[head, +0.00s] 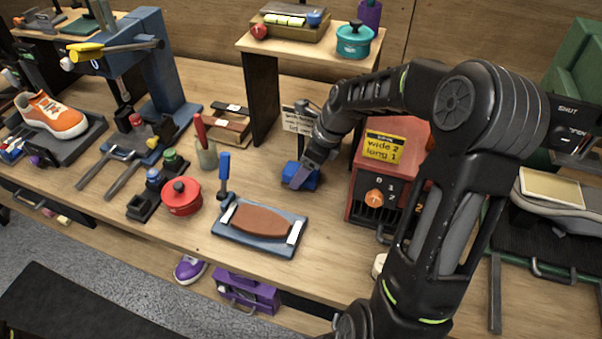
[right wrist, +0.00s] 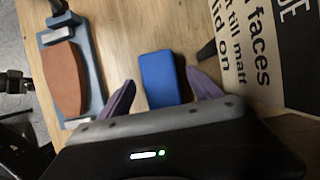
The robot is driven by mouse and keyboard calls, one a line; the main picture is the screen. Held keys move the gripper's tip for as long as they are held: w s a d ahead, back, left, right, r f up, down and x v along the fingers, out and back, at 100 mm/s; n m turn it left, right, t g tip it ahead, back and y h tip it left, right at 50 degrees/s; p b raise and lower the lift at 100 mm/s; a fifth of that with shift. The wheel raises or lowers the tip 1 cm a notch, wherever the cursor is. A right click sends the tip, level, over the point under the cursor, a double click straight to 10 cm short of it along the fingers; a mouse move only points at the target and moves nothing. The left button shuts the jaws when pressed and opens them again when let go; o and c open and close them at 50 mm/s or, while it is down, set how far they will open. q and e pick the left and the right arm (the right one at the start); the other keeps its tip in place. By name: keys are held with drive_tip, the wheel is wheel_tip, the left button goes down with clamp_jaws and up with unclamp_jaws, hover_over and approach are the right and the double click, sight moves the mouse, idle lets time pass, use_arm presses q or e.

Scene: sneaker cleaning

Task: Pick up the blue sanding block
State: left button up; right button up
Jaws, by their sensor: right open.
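The blue sanding block (head: 308,183) lies on the wooden bench, left of the red machine; in the head view my right gripper partly hides it. In the right wrist view the block (right wrist: 160,78) lies ahead between the two purple fingers. My right gripper (head: 296,176) reaches down to the bench at the block. Its fingers (right wrist: 162,98) are spread, one to each side of the block's near end, with a visible gap on the left side. Whether the right finger touches the block I cannot tell. My left gripper is not in view.
A blue tray (head: 226,240) with a brown sole lies in front of the block, with a blue-handled tool (head: 224,170) behind it. A red machine (head: 362,200) stands to the right. A printed sign (head: 298,119) stands behind. Bare bench lies left of the block.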

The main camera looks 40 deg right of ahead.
drive_tip(key=shift+x, duration=0.85)
drive_tip(key=c, duration=1.5)
